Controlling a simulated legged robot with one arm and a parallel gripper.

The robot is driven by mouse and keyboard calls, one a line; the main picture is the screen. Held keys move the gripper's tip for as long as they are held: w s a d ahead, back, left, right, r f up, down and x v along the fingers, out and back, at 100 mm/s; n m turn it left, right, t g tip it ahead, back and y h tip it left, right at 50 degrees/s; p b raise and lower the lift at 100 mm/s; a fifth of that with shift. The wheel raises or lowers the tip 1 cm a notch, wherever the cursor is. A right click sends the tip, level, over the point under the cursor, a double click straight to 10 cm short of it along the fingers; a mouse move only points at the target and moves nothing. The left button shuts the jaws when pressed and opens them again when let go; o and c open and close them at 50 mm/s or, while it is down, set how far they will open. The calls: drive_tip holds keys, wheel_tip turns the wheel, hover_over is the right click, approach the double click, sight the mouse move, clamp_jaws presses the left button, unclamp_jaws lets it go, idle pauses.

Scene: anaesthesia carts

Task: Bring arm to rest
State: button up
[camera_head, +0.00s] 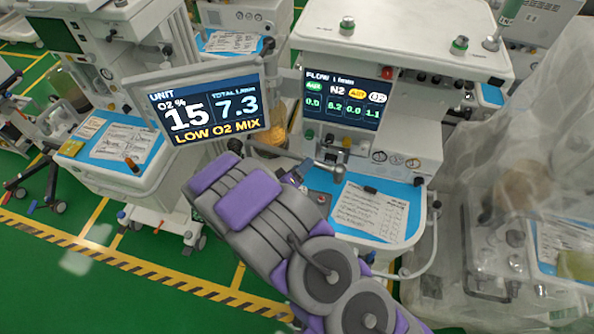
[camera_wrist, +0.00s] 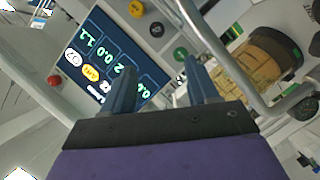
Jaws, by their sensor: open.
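My gripper (camera_wrist: 158,88) is open, with two blue-grey fingers spread apart and nothing between them in the wrist view. In the head view my purple and grey arm reaches up from the bottom toward the middle cart. It hides part of that cart's left front. The gripper tips are mostly hidden behind the arm there. The middle cart (camera_head: 400,45) carries a flow screen (camera_head: 346,98) reading 0.0, 8.2, 0.0 and 1.1. The flow screen also shows rotated in the wrist view (camera_wrist: 108,58), beyond the fingers.
A tilted monitor (camera_head: 208,105) reads "LOW O2 MIX", left of the middle cart. An amber canister (camera_wrist: 262,65) and a metal rail (camera_wrist: 215,45) lie near the gripper. Another cart (camera_head: 125,170) stands left. Clear sheeting (camera_head: 530,130) drapes the right cart. Green floor (camera_head: 40,275) is open at lower left.

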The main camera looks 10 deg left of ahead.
drive_tip(key=shift+s+a+r, duration=0.1)
drive_tip(key=shift+s+a, duration=0.1)
drive_tip(key=shift+s, duration=0.4)
